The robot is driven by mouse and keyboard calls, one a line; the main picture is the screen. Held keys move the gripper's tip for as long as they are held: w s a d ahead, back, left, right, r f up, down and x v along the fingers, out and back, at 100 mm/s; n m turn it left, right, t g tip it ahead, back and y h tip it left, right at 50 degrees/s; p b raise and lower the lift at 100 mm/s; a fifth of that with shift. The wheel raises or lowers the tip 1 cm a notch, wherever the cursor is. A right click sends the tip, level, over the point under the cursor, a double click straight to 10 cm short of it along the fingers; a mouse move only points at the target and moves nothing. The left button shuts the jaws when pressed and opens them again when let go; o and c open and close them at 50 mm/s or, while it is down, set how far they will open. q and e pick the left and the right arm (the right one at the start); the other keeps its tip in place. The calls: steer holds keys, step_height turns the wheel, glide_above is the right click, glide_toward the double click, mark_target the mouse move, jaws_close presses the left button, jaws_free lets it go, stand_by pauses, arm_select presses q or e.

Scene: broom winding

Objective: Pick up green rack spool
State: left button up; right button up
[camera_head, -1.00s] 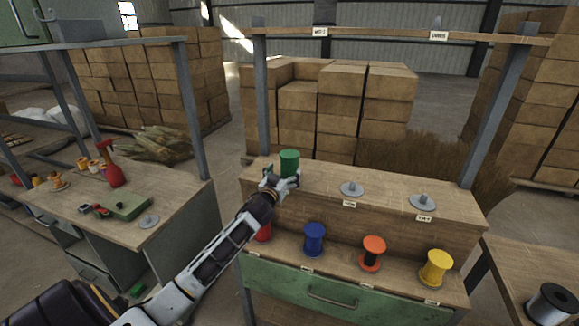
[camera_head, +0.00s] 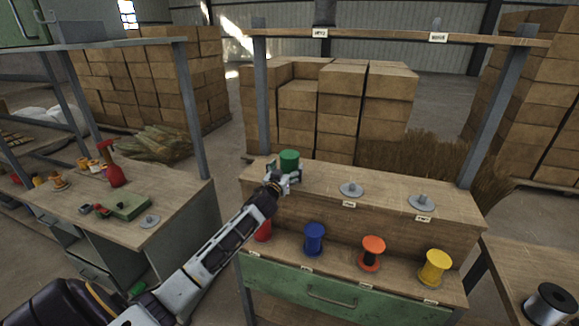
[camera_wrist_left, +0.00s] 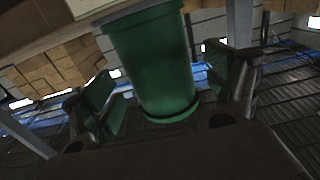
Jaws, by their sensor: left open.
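The green spool (camera_head: 289,160) stands at the left end of the rack's upper shelf. My left gripper (camera_head: 286,177) is at the spool, with its fingers open to either side of it. In the left wrist view the green spool (camera_wrist_left: 152,62) fills the middle, between the two open fingers of my left gripper (camera_wrist_left: 165,98). Gaps show between the spool and both fingers there. The spool's base and holder are hidden behind the gripper in the head view. My right gripper is in neither view.
Two empty grey spool holders (camera_head: 351,189) (camera_head: 422,202) sit on the same shelf. Below are a red spool (camera_head: 264,231), a blue spool (camera_head: 314,239), an orange spool (camera_head: 372,253) and a yellow spool (camera_head: 436,267). A rack post (camera_head: 262,100) rises close behind the green spool.

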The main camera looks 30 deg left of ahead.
arm_select(q)
steer(key=shift+p+x, duration=0.3)
steer(key=shift+x, duration=1.35)
steer(key=shift+r, duration=0.15)
steer(key=c, duration=1.3)
steer(key=shift+o, duration=0.2)
steer(key=shift+r, duration=0.1)
steer(key=shift+r, duration=4.95)
